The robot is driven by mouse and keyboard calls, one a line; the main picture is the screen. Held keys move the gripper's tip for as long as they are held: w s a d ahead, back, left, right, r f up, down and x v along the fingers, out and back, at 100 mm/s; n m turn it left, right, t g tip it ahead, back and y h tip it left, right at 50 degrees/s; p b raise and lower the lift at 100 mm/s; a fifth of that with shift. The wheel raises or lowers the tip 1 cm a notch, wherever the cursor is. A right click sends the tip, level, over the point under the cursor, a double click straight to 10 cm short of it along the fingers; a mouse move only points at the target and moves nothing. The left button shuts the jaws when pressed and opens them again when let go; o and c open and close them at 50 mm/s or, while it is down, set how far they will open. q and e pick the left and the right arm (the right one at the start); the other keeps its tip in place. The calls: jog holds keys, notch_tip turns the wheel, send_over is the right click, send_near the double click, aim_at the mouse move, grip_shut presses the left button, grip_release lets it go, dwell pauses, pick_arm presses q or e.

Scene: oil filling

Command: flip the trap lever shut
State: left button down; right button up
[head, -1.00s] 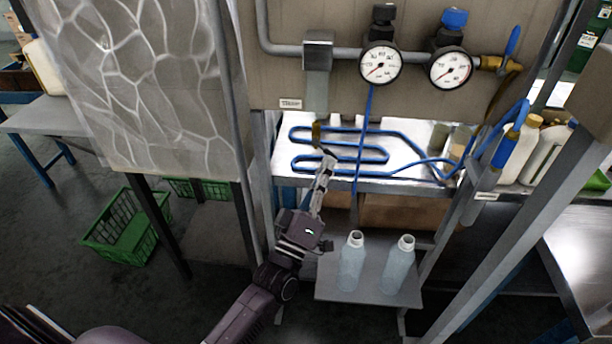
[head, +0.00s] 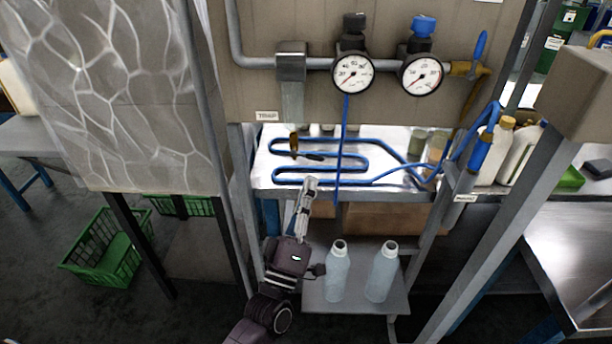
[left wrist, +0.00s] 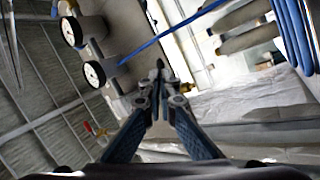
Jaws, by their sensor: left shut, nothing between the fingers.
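A small brass valve (head: 294,144) sits under the tube. The left wrist view shows the closed fingers (left wrist: 160,72); I cannot make out the lever there. My right gripper is in no view.
Two gauges (head: 353,73) and a pipe are on the panel above. Blue tubing (head: 340,165) loops over the metal tray (head: 262,172). Two clear bottles (head: 382,272) stand on a low shelf (head: 318,306). Posts flank the stand on both sides.

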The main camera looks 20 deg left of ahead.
pick_arm(q)
jog(key=v, duration=0.8)
jog(key=shift+s, duration=0.15)
